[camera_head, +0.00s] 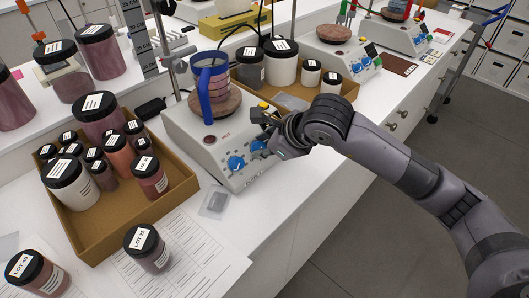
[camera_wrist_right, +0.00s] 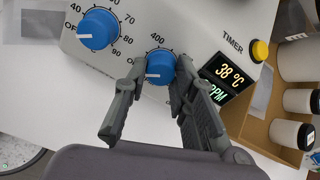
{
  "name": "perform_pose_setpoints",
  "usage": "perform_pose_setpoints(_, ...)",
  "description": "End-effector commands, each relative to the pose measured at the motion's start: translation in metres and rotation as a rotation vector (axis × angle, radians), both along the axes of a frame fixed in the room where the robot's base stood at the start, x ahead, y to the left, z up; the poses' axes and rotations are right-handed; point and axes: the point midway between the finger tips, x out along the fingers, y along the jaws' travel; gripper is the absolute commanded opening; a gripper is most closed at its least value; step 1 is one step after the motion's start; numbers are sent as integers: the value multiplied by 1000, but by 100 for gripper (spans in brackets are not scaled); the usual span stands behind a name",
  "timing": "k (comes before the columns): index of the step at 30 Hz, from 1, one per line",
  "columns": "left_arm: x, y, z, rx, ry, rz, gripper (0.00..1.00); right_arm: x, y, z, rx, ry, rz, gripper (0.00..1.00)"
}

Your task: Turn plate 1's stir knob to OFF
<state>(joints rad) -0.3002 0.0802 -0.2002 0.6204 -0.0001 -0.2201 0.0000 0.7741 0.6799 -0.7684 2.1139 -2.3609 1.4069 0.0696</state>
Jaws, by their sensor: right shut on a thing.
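The nearest hot plate (camera_head: 195,135) is a white unit with a blue-handled beaker (camera_head: 212,85) on its round brown top. Its heat knob (camera_head: 236,163) is blue and also shows in the right wrist view (camera_wrist_right: 97,29), its white mark pointing left towards OFF. The blue stir knob (camera_wrist_right: 160,63) lies right of it, with 400 printed above. My right gripper (camera_head: 266,142) is at the panel front. In the wrist view its fingers stand either side of the stir knob, shut on it. The stir knob's white mark points left; a finger hides some of the scale. My left gripper is out of view.
A lit display (camera_wrist_right: 225,75) reads 38 °C, its RPM line partly covered. A yellow timer button (camera_wrist_right: 260,50) sits beside it. A cardboard tray of jars (camera_head: 180,190) stands left of the plate, another tray (camera_head: 345,91) behind it.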

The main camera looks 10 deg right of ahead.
Motion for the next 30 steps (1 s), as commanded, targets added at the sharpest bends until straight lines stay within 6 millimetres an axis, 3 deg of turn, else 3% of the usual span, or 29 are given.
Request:
perform_pose_setpoints(19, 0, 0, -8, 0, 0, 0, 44, -1, 0, 0, -31, -17, 34, 0)
perform_pose_setpoints(20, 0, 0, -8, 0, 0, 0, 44, -1, 0, -1, -31, -17, 34, 26)
perform_pose_setpoints(28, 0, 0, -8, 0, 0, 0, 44, 0, 0, 0, -29, -18, 34, 44)
perform_pose_setpoints(30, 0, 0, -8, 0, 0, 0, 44, 0, 0, 0, -29, -18, 34, 44)
